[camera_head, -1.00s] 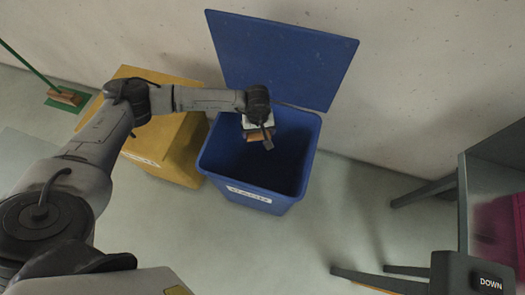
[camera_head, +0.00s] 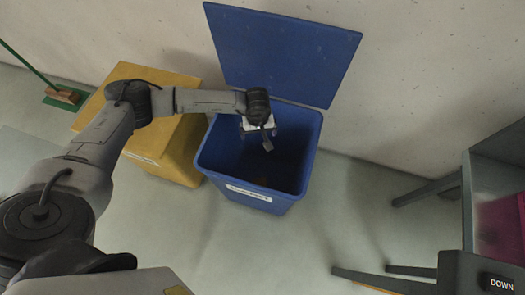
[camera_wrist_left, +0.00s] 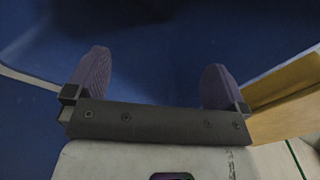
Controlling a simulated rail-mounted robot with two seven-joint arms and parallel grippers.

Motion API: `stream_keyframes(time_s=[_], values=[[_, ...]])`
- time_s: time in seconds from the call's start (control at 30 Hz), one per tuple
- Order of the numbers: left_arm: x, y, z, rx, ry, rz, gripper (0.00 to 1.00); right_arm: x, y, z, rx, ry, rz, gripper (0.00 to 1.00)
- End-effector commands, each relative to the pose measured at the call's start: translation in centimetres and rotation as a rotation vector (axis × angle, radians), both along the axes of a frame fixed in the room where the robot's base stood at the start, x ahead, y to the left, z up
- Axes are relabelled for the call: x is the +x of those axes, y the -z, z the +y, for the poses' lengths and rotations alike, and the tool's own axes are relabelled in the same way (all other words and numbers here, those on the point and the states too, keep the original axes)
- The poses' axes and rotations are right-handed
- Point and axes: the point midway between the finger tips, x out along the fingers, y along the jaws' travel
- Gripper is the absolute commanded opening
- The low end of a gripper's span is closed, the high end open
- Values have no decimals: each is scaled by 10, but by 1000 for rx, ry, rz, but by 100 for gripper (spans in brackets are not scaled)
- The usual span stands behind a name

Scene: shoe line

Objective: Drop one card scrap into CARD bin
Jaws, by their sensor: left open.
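The blue bin (camera_head: 246,193) stands open, its lid (camera_head: 283,55) raised against the wall. Its front bears a white label (camera_head: 248,191) too small to read for sure. My left gripper (camera_head: 267,144) is over the bin's mouth, its fingers pointing down inside the rim. In the left wrist view the two fingers (camera_wrist_left: 158,78) are apart with nothing between them. My right gripper is out of view.
A yellow bin (camera_head: 183,150) with its lid down stands left of the blue bin. A green broom (camera_head: 62,97) lies at the far left. A grey metal stand (camera_head: 497,180) and a box marked DOWN (camera_head: 480,273) are at the right. The floor between is clear.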

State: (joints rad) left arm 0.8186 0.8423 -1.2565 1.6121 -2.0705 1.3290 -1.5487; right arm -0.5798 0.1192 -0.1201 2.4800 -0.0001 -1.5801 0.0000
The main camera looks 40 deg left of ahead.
Motion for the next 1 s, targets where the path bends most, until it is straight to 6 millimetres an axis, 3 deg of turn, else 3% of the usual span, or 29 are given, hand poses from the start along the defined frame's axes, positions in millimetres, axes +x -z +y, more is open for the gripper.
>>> stream_keyframes(time_s=[0.17,0.6,0.8,1.0], values=[[1,-22,0,-1,0,-3,100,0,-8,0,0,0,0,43],[0,-105,0,-1,0,-2,100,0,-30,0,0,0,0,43],[0,-127,0,0,0,-1,100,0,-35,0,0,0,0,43],[0,-136,0,-1,0,-1,100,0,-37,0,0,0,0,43]])
